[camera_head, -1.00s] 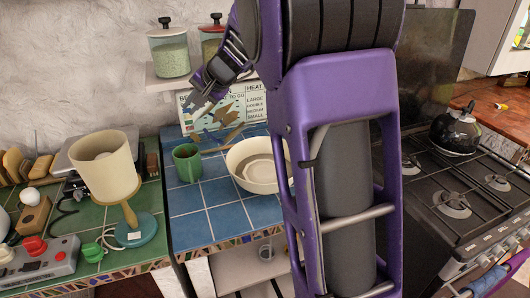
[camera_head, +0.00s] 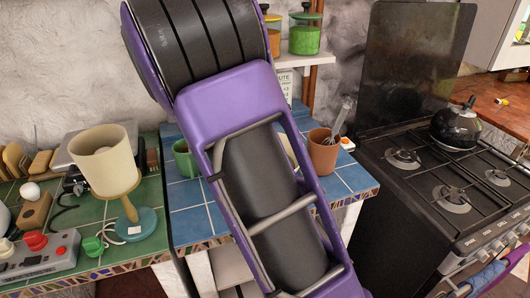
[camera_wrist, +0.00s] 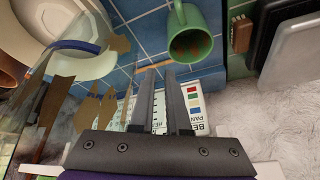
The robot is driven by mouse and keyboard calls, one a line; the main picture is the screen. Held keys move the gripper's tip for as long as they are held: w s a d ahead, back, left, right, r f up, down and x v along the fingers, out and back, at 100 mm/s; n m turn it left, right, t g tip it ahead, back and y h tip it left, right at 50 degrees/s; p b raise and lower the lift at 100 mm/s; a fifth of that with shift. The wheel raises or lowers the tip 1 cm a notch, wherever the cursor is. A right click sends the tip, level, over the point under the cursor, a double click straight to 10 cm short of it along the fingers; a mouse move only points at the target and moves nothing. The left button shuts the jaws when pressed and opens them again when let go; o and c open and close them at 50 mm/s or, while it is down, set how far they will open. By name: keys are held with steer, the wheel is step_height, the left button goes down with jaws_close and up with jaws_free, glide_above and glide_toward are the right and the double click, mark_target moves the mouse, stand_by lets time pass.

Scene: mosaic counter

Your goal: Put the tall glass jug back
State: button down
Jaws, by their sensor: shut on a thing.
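The tall glass jug (camera_wrist: 62,95) is clear and hard to make out. It seems to be the see-through shape with brown patches at the left of the wrist view, reaching toward the fingers. My gripper (camera_wrist: 158,78) is shut on it, with a narrow gap between the two dark fingers. The exact spot they hold is hard to see. In the head view my arm hides both gripper and jug.
A green mug (camera_wrist: 192,38) and a cream bowl (camera_wrist: 92,65) stand on the blue-tiled counter (camera_head: 192,224). A terracotta pot with a whisk (camera_head: 322,155) is at its right. A lamp (camera_head: 105,165) stands left, the stove (camera_head: 440,190) right. Jars (camera_head: 304,38) sit on a shelf.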

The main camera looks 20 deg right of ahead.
steer(key=shift+d+f+h, duration=0.15)
steer(key=shift+f+h, duration=0.15)
steer(key=shift+f, duration=0.05)
steer(key=shift+s, duration=0.1)
